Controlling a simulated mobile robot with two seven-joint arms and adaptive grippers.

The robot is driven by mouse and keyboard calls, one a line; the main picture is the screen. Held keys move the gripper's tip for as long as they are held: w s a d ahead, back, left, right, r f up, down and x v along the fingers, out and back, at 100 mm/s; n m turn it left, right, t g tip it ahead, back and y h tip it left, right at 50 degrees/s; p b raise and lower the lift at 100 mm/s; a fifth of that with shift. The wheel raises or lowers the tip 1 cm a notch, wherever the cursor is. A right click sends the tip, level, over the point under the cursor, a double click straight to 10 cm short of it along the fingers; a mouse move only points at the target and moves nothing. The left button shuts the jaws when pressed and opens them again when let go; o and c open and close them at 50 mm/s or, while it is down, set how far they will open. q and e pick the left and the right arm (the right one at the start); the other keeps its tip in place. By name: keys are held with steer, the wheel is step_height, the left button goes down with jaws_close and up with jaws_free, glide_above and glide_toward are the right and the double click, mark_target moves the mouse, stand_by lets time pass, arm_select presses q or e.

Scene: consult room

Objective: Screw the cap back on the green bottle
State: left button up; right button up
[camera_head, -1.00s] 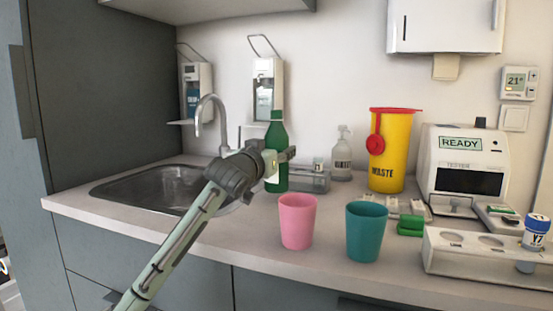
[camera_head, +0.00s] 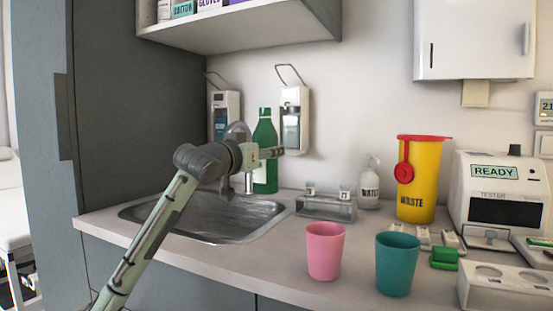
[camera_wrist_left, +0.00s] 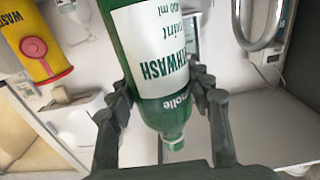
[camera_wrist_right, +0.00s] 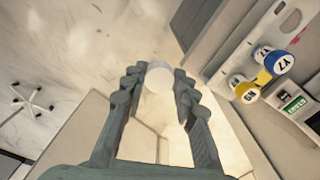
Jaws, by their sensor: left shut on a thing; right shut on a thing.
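The green bottle (camera_head: 264,137) is upright in the head view, by the back of the sink. My left gripper (camera_head: 277,152) is shut around its body. The left wrist view also shows the bottle (camera_wrist_left: 120,50), with its white label and its narrow neck end between the fingers. I cannot tell clearly whether its base touches the counter. My right gripper (camera_wrist_right: 159,72) shows only in the right wrist view. It is shut on a round white cap (camera_wrist_right: 159,80) held between its fingertips, apart from the bottle.
The sink (camera_head: 215,218) lies under my left arm. A pink cup (camera_head: 325,252) and a teal cup (camera_head: 397,265) stand at the counter front. A clear tray (camera_head: 326,208), a pump bottle (camera_head: 369,186), a yellow waste bin (camera_head: 419,182) and a tester (camera_head: 500,198) stand behind.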

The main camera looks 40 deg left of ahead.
arm_select(q)
steer(key=shift+s+a+r, duration=0.7)
steer(key=shift+s+a, duration=0.05)
steer(key=shift+s, duration=0.15)
stand_by(0.6)
steer(key=o, duration=0.6)
jaws_close()
